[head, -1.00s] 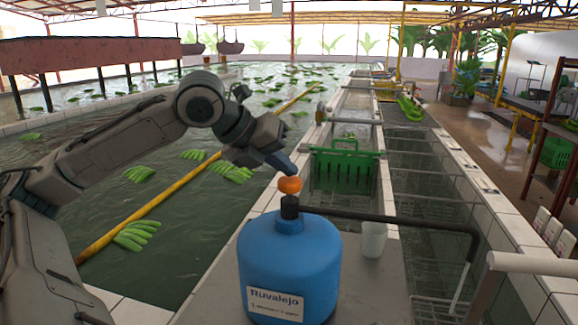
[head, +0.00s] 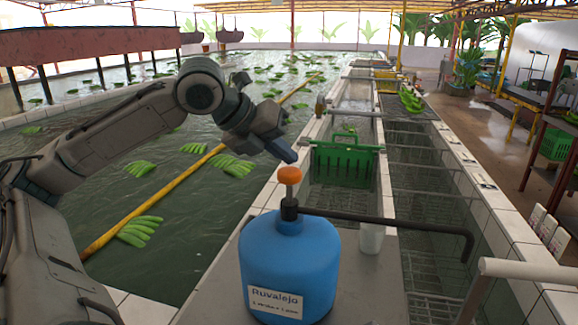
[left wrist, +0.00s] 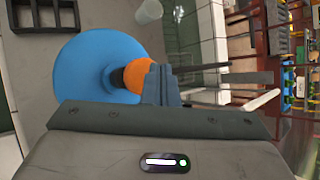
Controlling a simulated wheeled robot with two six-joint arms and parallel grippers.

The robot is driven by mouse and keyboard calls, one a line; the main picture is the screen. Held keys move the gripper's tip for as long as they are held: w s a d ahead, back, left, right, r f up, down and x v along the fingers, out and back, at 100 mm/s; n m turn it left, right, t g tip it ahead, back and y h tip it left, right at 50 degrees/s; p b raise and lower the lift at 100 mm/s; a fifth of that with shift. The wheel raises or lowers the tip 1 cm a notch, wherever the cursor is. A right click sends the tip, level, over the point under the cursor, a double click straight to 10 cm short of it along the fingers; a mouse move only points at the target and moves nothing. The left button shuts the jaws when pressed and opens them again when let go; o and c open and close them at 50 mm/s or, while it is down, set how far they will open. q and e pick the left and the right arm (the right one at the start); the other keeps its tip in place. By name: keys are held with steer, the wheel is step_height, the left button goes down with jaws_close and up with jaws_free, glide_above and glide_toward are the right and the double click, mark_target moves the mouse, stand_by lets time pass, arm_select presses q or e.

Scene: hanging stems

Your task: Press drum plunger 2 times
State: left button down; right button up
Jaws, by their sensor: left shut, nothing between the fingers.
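The blue drum (head: 288,262), labelled "Ruvalejo", stands upright on the grey ledge. Its plunger has an orange knob (head: 289,175) on a thin stem, raised clear of the black collar (head: 290,209). My left gripper (head: 287,155) is shut and empty, its fingertips just above the knob with a small gap in the head view. In the left wrist view the orange knob (left wrist: 132,75) shows beside the shut fingers (left wrist: 160,84), partly hidden by them, with the blue drum (left wrist: 85,68) behind. My right gripper is not in view.
A black spout pipe (head: 400,222) runs right from the collar. A pale cup (head: 371,238) stands behind it on the ledge. A green crate (head: 345,164) sits in the trough beyond. Water with green banana bunches (head: 232,165) lies left.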

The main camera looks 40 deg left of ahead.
mark_target(284, 171)
arm_select(q)
step_height(284, 171, up, 5)
steer(key=p, duration=0.4)
steer(key=shift+r+p, duration=0.3)
steer(key=shift+p, duration=0.2)
steer(key=shift+f, duration=0.1)
stand_by(0.4)
stand_by(1.3)
